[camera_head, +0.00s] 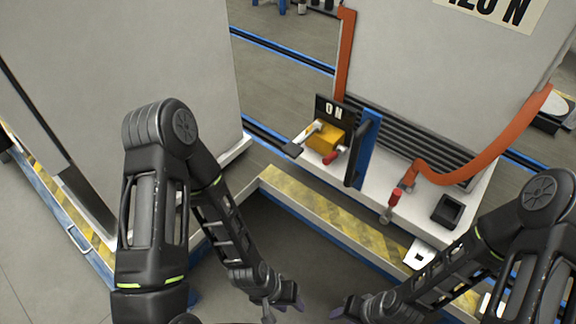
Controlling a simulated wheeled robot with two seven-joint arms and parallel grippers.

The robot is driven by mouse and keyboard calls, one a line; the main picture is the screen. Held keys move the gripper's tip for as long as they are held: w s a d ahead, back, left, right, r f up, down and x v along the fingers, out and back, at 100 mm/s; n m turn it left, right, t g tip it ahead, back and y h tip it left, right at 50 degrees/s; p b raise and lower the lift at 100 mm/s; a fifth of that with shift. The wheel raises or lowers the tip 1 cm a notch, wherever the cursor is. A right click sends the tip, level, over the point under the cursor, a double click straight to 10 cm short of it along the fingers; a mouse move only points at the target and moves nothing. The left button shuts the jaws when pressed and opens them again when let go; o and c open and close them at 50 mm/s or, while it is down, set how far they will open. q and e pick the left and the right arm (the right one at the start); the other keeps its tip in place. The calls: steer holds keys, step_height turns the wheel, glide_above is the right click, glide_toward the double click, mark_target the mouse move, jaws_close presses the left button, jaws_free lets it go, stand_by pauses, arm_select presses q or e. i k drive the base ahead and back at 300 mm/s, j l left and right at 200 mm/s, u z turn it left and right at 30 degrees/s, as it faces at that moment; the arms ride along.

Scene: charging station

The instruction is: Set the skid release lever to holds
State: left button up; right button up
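A yellow-orange box (325,136) stands on the white ledge of a grey cabinet, below a dark plate (335,111) that reads "ON". A red grip (333,156) sticks out of its front, and a pale metal arm with a dark end (297,146) reaches out to its left. Another red-topped lever (392,204) stands farther right on the ledge. No lettering shows which one is the skid release lever. My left gripper (284,304) is low in the middle, open and empty, well away from both. My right gripper (346,309) is at the bottom edge, its fingers partly hidden.
A blue upright with a black handle (359,152) stands just right of the yellow box. An orange cable (482,156) curves down to the ledge, near a black square socket (447,210). A yellow-striped step (338,220) runs along the front. A big grey cabinet (140,65) fills the left.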

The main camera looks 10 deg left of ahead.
mark_target(342, 149)
steer(key=k+l+u, duration=0.35)
steer(key=l, duration=0.2)
steer(key=k+l+u, duration=0.35)
steer(key=k+l, duration=0.3)
